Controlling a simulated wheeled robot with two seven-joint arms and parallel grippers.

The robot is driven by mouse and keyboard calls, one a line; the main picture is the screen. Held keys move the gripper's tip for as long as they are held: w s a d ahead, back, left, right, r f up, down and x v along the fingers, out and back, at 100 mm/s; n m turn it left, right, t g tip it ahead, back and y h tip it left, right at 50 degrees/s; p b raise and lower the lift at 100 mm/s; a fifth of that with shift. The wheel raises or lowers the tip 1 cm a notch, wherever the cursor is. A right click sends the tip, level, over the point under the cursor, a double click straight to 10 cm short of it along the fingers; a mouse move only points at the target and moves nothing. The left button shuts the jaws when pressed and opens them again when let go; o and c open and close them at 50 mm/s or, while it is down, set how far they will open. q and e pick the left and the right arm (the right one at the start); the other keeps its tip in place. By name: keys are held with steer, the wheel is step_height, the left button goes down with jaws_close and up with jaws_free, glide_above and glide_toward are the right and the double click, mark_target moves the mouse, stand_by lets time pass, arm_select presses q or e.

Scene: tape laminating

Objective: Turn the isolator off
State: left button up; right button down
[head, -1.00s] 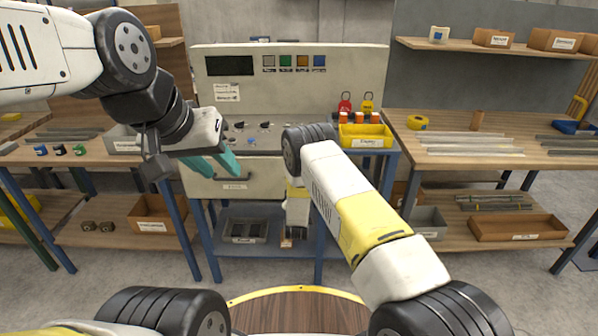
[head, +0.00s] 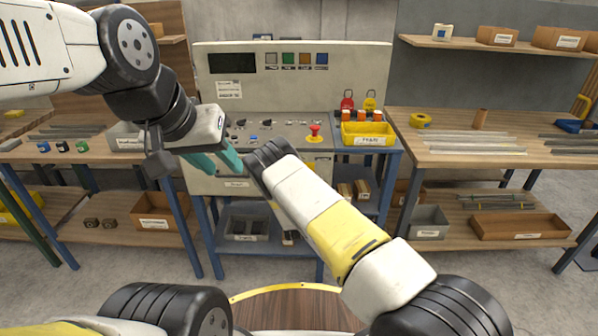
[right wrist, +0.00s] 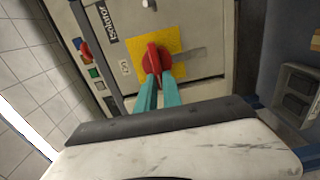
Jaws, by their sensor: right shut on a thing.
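The isolator shows in the right wrist view as a red rotary handle (right wrist: 155,58) on a yellow plate (right wrist: 178,44), beside an "Isolator" label (right wrist: 108,20). The handle stands roughly upright in that picture. My right gripper (right wrist: 158,80) has its teal fingers on the lower part of the red handle and is shut on it.
The console (head: 290,85) carries a red mushroom button (head: 314,130), a yellow bin (head: 367,133) and red and yellow padlocks. Benches with strips stand on both sides. Coloured buttons (right wrist: 92,72) sit left of the isolator in the wrist view.

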steer(key=shift+a, duration=0.1)
stand_by(0.4)
steer(key=c, duration=1.5)
jaws_free()
